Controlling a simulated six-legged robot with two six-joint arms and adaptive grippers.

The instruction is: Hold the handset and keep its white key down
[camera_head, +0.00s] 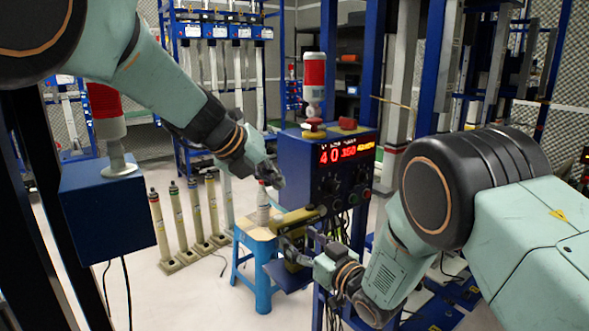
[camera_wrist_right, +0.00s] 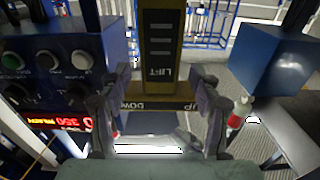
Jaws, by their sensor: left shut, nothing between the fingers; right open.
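The handset (camera_wrist_right: 158,57) is a yellow-olive body with a dark band, marked LIFT and with UP and DOWN lettering in the right wrist view. It also shows in the head view (camera_head: 298,216), beside the control box. My right gripper (camera_wrist_right: 160,106) is open, with one finger on each side of the handset's lettered end; I cannot tell whether they touch it. It also shows in the head view (camera_head: 290,243). My left gripper (camera_head: 274,180) is shut and empty, up and left of the handset. I cannot make out the white key clearly.
A small bottle (camera_head: 262,207) stands on a blue stool (camera_head: 262,246) under my left gripper. Another blue box (camera_head: 108,212) is at left.

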